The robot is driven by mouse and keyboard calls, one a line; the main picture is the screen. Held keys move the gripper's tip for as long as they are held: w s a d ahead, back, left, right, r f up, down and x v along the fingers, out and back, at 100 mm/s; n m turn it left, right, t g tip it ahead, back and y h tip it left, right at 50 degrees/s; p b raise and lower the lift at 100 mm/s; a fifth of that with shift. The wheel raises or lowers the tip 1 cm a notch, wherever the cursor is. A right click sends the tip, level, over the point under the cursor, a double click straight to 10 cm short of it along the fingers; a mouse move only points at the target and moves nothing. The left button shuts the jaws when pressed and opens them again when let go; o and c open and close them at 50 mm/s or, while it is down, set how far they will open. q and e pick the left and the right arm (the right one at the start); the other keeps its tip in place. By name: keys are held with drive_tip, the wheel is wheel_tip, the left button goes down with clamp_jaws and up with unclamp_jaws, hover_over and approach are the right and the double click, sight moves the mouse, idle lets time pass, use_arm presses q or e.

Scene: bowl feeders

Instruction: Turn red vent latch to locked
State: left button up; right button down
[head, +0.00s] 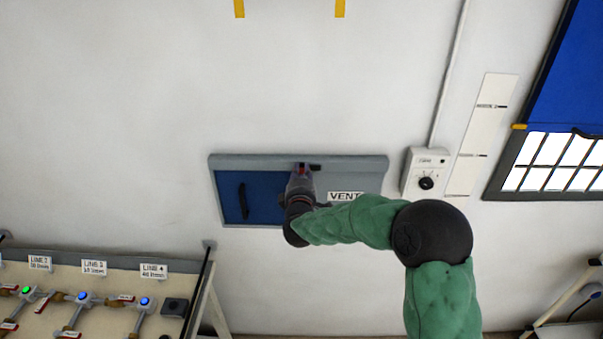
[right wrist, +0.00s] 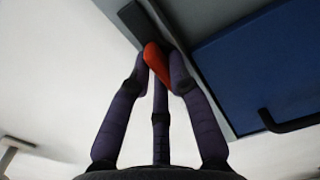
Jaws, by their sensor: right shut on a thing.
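The red vent latch (right wrist: 156,62) shows in the right wrist view between the fingers of my right gripper (right wrist: 160,75), which is shut on it. In the head view my right gripper (head: 301,180) reaches up to the top middle of the vent panel, and only a small bit of red latch (head: 302,170) shows there. The vent panel has a grey frame (head: 365,165), a blue door (head: 265,195) with a dark handle (head: 243,201), and a "VENT" label (head: 345,196). My gripper and arm hide much of the latch and the panel's middle. My left gripper is not in view.
A white dial box (head: 426,172) is on the wall right of the panel. A bench with labelled lines and valves (head: 100,310) stands at lower left. A window with a blue shade (head: 570,70) is at right.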

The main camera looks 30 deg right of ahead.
drive_tip(key=m+b, duration=0.1)
drive_tip(key=m, duration=0.3)
drive_tip(key=shift+f, duration=0.1)
drive_tip(key=m+b, duration=0.2)
drive_tip(key=m, duration=0.2)
drive_tip(key=shift+s+d+m, duration=0.1)
drive_tip(key=shift+m, duration=0.2)
drive_tip(key=m+b, duration=0.2)
drive_tip(key=m, duration=0.2)
drive_tip(key=m+b, duration=0.2)
drive_tip(key=m, duration=0.2)
drive_tip(key=shift+f+m+b, duration=0.2)
drive_tip(key=shift+m+b, duration=0.1)
drive_tip(key=shift+b, duration=0.05)
drive_tip(key=c, duration=1.1)
unclamp_jaws()
drive_tip(key=shift+d, duration=0.1)
drive_tip(key=shift+c, duration=0.2)
